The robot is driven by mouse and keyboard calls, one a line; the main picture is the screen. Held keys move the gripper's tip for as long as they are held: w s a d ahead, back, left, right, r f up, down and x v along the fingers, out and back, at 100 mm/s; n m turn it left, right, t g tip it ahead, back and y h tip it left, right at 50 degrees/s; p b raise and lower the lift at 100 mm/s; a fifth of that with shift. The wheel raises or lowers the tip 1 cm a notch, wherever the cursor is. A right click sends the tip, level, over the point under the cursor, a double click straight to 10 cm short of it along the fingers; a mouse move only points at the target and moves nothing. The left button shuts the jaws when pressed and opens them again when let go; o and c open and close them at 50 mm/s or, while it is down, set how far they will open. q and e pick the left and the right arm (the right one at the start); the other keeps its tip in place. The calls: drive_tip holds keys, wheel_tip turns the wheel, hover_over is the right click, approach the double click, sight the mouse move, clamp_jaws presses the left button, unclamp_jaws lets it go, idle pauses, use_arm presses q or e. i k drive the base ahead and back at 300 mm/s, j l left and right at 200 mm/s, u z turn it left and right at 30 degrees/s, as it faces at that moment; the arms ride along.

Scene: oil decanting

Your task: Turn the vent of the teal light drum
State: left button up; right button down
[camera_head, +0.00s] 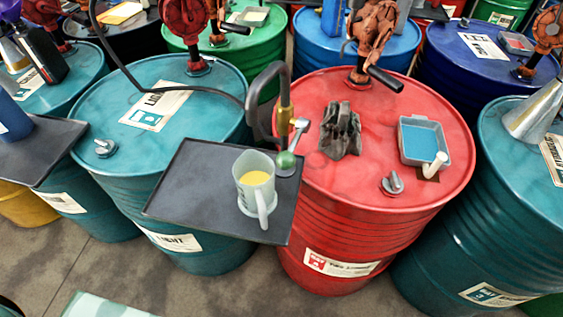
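The teal light drum (215,130) stands left of centre, with a white label reading LIGHT on its lid (156,108) and another on its side. Its vent (105,148) is a small grey metal cap with a raised handle near the lid's front left edge. I cannot tell from this view whether the vent is open or closed. Neither of my grippers is in view.
A dark tray (195,195) juts out in front of the light drum, bearing a measuring jug (254,185) with yellow liquid under a curved spout (252,95). A red drum (425,185) with its own vent (393,183) stands right. Concrete floor (95,255) shows in front.

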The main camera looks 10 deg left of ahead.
sight(107, 145)
drive_tip(key=u, duration=1.15)
